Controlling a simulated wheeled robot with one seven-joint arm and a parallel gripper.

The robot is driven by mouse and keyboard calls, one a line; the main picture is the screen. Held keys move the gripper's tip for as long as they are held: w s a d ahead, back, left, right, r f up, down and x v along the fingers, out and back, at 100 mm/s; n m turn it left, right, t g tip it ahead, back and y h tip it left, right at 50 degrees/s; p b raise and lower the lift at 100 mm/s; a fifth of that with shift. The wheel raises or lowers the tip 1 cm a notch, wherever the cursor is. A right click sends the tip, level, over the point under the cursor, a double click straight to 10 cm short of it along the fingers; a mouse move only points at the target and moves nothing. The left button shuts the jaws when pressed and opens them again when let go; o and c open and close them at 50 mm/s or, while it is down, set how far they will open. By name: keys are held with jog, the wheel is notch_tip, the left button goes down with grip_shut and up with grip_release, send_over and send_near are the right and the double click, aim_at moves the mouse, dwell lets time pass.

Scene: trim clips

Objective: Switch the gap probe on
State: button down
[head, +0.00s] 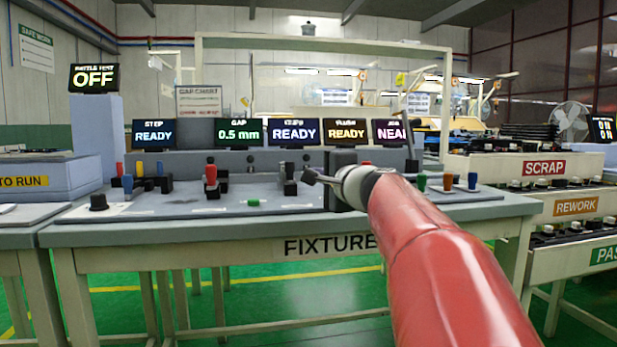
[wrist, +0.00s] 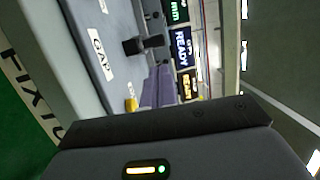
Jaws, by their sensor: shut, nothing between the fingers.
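The GAP screen (head: 238,132) at the back of the fixture bench is lit and reads 0.5 mm in the head view. A GAP label (wrist: 101,56) lies on the bench panel in the wrist view, with a dark block-like part (wrist: 143,45) beside it. I cannot tell for certain which part is the gap probe's switch. My gripper (head: 308,177) is shut and empty, above the right half of the bench and apart from the GAP screen. In the wrist view, a dark housing fills the bottom and no fingertips stand out.
The fixture bench (head: 200,233) carries a red-topped post (head: 211,174), a small green piece (head: 253,203) and a black knob (head: 98,202). Other lit screens include STEP (head: 154,133). A BATTLE-like sign (head: 94,78) reads OFF. SCRAP and REWORK racks (head: 544,168) stand right.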

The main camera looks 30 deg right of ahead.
jog(key=shift+s, duration=1.2)
jog(key=s+a+f+n+g+y+p, duration=0.1)
jog(key=s+a+f+n+g+y, duration=0.15)
jog(key=s+a+f+n, duration=0.4)
jog(key=s+a+f+n+g+y+p, duration=0.2)
jog(key=s+a+f+n+g, duration=0.2)
jog(key=a+f, duration=0.5)
jog(key=s+a+f+n+g+h, duration=0.2)
jog(key=s+f+n+g, duration=0.1)
jog(key=s+f, duration=0.4)
jog(key=s+a+f+n+g+h+p, duration=0.1)
jog(key=s+a+f+n+g+h, duration=0.1)
jog(key=s+f, duration=0.5)
jog(key=s+n+g, duration=0.1)
jog(key=s+n, duration=0.1)
jog(key=shift+a+n, duration=0.2)
jog(key=shift+n, duration=0.15)
